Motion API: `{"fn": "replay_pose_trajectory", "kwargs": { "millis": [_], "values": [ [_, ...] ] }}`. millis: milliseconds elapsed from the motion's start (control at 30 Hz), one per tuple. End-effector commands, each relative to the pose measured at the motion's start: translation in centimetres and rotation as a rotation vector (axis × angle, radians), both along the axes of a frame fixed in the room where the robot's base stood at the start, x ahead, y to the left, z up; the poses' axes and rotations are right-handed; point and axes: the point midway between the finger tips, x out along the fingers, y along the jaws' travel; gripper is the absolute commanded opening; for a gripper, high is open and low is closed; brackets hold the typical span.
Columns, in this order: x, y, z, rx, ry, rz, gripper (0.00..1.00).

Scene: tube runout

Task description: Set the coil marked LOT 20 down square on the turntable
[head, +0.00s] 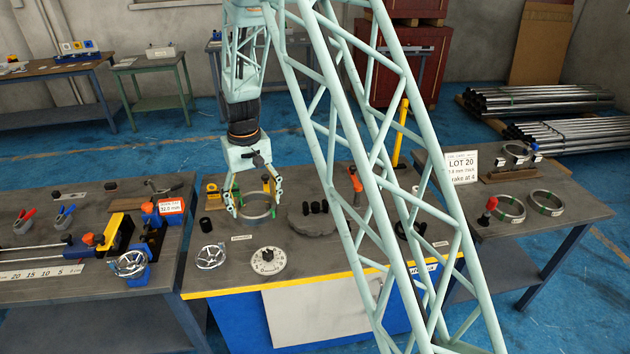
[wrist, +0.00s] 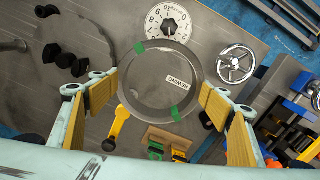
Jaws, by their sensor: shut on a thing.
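My gripper (head: 256,204) is over the middle bench, its fingers on either side of a grey metal ring coil (head: 258,220), which it holds. In the wrist view the coil (wrist: 125,86) shows two green bands between the yellow finger pads. No lot mark on it is legible. A placard reading LOT 20 (head: 461,168) stands on the right bench. A dark round plate with several black knobs (head: 310,224), perhaps the turntable, lies just right of the coil. It shows partly in the wrist view (wrist: 92,38). The gap under the coil cannot be told.
A white numbered dial (head: 268,262) and a spoked handwheel (head: 210,256) sit at the bench front. A yellow-handled tool (wrist: 119,122) lies close to the coil. My own lattice frame hides part of the middle bench.

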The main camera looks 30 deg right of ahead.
Motion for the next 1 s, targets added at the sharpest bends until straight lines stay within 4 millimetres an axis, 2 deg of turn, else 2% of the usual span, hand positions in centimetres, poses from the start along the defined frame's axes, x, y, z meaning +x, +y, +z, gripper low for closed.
{"fn": "replay_pose_trajectory", "kwargs": {
  "millis": [167, 367, 1000],
  "values": [
    [0.3, -1.3, 0.2, 0.0, -0.001, -0.06, 0.41],
    [0.7, -4.2, 0.5, 0.0, -0.002, -0.205, 0.41],
    [0.9, -18.0, 1.1, 0.0, -0.001, -0.895, 0.41]
  ]
}}
